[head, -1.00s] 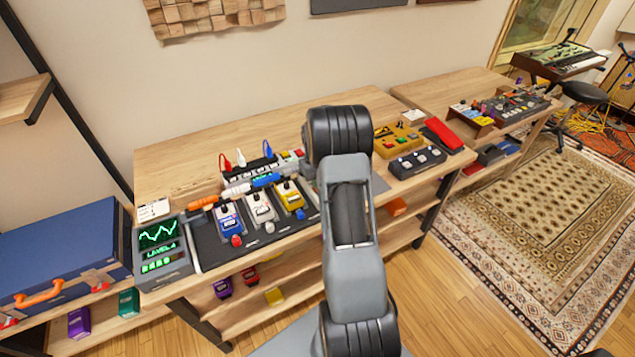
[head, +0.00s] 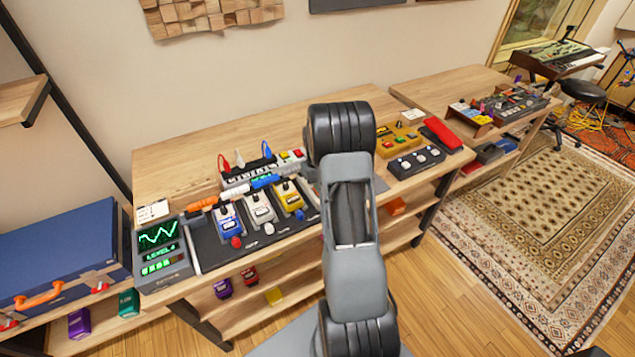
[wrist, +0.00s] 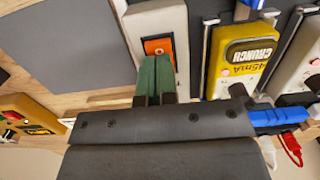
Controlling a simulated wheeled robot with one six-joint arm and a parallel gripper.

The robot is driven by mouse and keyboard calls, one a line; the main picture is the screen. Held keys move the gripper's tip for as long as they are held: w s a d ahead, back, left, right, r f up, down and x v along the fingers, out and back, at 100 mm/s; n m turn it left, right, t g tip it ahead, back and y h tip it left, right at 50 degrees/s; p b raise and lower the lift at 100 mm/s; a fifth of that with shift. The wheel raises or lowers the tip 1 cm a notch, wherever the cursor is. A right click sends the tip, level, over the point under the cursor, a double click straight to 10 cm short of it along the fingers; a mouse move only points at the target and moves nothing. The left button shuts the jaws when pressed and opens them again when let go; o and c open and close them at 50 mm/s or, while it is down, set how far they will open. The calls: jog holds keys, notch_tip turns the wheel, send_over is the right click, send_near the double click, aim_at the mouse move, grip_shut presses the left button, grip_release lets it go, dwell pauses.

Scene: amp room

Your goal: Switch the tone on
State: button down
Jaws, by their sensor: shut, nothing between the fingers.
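In the wrist view a pale box (wrist: 140,18) carries an orange rocker switch (wrist: 156,46) in a dark frame. My gripper (wrist: 155,60) has its green fingers shut together and empty, with the tips at the switch's lower edge. The tips overlap the switch in the picture; I cannot tell whether they press on it. The fingers hide its lower part. In the head view my arm hides the gripper and this box. A grey unit (head: 180,268) at the table's left shows a green trace and lit green bars on its screen.
A yellow CRUNCH pedal (wrist: 242,62) stands right of the switch box, with a blue plug (wrist: 270,117) near it. A blue pedal (head: 228,220) and a white pedal (head: 260,208) share the dark board. A yellow box (head: 398,140) lies right of my arm.

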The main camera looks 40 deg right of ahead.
notch_tip(320, 180, up, 14)
jog(key=w, duration=0.1)
jog(key=shift+w+f, duration=0.15)
jog(key=shift+w, duration=0.15)
jog(key=shift+d, duration=0.1)
dwell(0.4)
jog(key=s+a+r+t, duration=0.2)
jog(key=s+a+r, duration=0.1)
jog(key=s+a, duration=0.6)
jog(key=s+a+r+n+t, duration=0.1)
jog(key=s+a+r+t, duration=0.2)
jog(key=s+a, duration=0.6)
jog(key=a, duration=0.4)
jog(key=shift+a+r, duration=0.2)
jog(key=shift+a, duration=0.2)
jog(key=shift+s, duration=0.1)
